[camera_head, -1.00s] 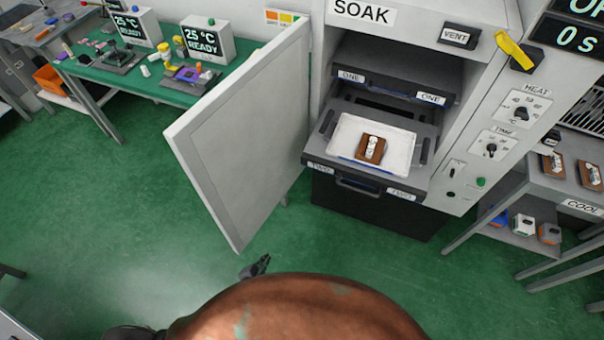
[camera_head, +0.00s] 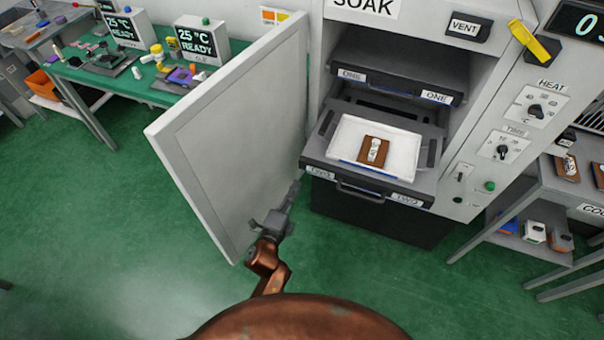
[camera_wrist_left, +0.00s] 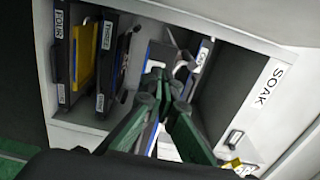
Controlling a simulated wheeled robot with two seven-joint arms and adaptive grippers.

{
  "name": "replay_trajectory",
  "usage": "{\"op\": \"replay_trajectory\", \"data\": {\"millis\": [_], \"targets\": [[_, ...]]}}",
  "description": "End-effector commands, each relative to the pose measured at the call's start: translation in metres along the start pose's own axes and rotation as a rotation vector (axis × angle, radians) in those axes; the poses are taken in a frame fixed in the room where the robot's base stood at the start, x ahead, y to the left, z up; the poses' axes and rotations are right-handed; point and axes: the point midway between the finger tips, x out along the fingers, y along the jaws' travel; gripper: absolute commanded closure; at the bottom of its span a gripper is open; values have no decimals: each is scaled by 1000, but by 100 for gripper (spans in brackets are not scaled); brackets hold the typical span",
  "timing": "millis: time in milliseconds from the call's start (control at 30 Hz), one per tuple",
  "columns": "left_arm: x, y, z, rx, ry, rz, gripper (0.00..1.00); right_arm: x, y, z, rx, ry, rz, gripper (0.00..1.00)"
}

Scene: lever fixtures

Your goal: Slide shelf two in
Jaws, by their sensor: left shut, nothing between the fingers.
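Shelf two (camera_head: 340,182) is a dark sliding shelf, pulled well out of the open SOAK cabinet (camera_head: 312,60). A white tray (camera_head: 402,163) rests on it, holding a brown block with a pale piece on top (camera_head: 373,152). The shelf has a bar handle (camera_head: 360,192) on its front. My left gripper (camera_head: 296,184) is shut and empty, just left of the shelf's front left corner, by the open door. In the left wrist view its green fingers (camera_wrist_left: 167,80) point into the cabinet and cover part of the shelves. My right gripper is out of view.
The open cabinet door (camera_head: 225,140) stands close on the left of my left arm. Shelf one (camera_head: 395,80) sits inside above shelf two. In the left wrist view shelves three (camera_wrist_left: 103,70) and four (camera_wrist_left: 62,60) show. A side rack (camera_head: 540,195) stands right.

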Motion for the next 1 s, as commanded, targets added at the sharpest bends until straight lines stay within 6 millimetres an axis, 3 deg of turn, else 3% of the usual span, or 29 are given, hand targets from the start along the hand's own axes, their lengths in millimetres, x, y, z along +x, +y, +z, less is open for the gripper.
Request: {"op": "replay_trajectory", "data": {"millis": [100,333,1000], "targets": [[25,0,0,0,0,-1,100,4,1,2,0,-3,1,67],[55,1,0,-1,0,0,100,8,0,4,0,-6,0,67],[67,1,7,-1,-12,1,100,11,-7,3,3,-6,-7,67]]}}
